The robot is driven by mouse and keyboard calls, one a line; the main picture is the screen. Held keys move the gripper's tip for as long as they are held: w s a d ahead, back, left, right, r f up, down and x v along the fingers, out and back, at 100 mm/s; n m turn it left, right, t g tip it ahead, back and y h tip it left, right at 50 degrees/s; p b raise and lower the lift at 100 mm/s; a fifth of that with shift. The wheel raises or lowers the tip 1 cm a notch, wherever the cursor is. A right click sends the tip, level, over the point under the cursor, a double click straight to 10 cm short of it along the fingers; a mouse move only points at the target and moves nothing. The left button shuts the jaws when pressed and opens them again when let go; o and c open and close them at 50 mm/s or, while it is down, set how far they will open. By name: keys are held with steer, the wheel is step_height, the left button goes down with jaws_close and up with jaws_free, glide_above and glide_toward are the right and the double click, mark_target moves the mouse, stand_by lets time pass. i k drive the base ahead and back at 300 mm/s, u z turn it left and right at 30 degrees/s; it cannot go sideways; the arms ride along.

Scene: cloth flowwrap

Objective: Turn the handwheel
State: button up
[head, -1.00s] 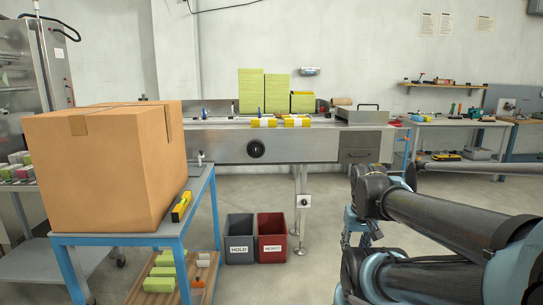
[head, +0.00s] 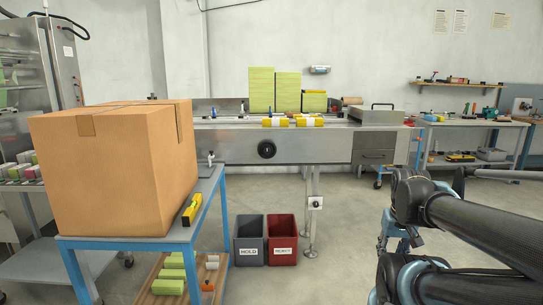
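A small round black handwheel (head: 267,149) is mounted on the front panel of the long steel machine (head: 225,145), in the middle of the head view. Nothing touches it. My arm folds in from the right edge of the picture, well to the right of the handwheel and nearer to me. Its dark links and blue-grey joints show, but my gripper's fingers cannot be made out.
A blue cart (head: 195,225) with a large cardboard box (head: 95,175) stands at the near left. Grey (head: 249,228) and red (head: 283,228) bins sit on the floor under the machine. A workbench (head: 470,123) is at the back right.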

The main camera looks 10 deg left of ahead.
mark_target(267, 150)
steer(key=i, duration=0.95)
steer(key=u, duration=0.05)
